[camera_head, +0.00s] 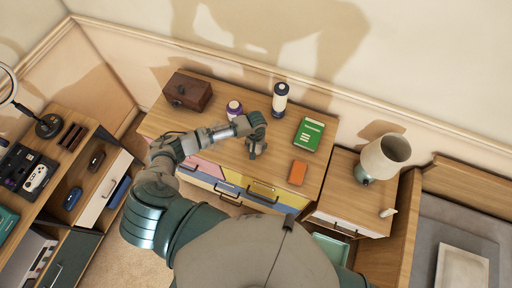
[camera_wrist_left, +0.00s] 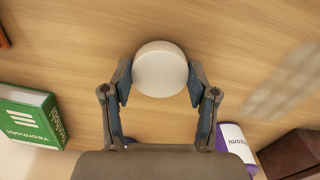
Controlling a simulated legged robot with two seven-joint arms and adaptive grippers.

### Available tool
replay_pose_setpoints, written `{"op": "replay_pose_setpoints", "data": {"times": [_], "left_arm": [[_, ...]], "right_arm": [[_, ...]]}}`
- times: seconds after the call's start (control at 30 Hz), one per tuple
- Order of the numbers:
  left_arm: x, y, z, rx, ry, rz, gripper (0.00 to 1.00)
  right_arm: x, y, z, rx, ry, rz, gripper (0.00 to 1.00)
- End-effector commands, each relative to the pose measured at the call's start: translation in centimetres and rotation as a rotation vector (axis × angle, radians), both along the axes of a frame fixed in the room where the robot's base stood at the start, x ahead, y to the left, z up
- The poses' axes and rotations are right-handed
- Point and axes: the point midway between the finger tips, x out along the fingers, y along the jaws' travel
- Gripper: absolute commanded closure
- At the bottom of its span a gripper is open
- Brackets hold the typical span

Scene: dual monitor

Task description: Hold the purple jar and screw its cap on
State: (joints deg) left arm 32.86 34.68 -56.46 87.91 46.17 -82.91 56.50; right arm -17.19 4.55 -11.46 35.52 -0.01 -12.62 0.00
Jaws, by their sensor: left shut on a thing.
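The purple jar (camera_head: 234,109) with a white label stands upright on the wooden dresser top. It also shows at the lower right of the left wrist view (camera_wrist_left: 236,140), partly hidden behind my gripper's base. A round off-white cap (camera_wrist_left: 160,69) sits between the fingertips of my left gripper (camera_head: 256,148), which are shut on its sides. In the head view the gripper is over the dresser, to the right of the jar and apart from it, and the cap is hidden. Whether the cap touches the dresser top is unclear. My right gripper is not in view.
A brown wooden box (camera_head: 187,92) is at the dresser's left, a dark-and-white bottle (camera_head: 280,98) at the back, a green book (camera_head: 309,134) and an orange item (camera_head: 298,172) at the right. A lamp (camera_head: 380,158) stands on the nightstand. Dresser space around my gripper is clear.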

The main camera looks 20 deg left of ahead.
Motion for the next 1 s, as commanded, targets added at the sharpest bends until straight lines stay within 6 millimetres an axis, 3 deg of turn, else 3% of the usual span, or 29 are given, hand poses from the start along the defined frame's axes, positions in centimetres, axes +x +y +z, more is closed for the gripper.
{"op": "replay_pose_setpoints", "data": {"times": [0.17, 0.7, 1.0], "left_arm": [[0.1, 0.0, 2.5, -0.001, -0.003, -0.001, 0.55], [-7.7, -10.7, 3.5, -0.004, -0.001, -0.003, 0.55], [-9.3, -12.9, 3.8, -0.002, 0.0, 0.0, 0.55]], "right_arm": [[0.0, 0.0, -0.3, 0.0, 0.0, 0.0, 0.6], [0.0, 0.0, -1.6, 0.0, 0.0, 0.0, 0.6], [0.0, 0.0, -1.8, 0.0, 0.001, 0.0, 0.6]]}}
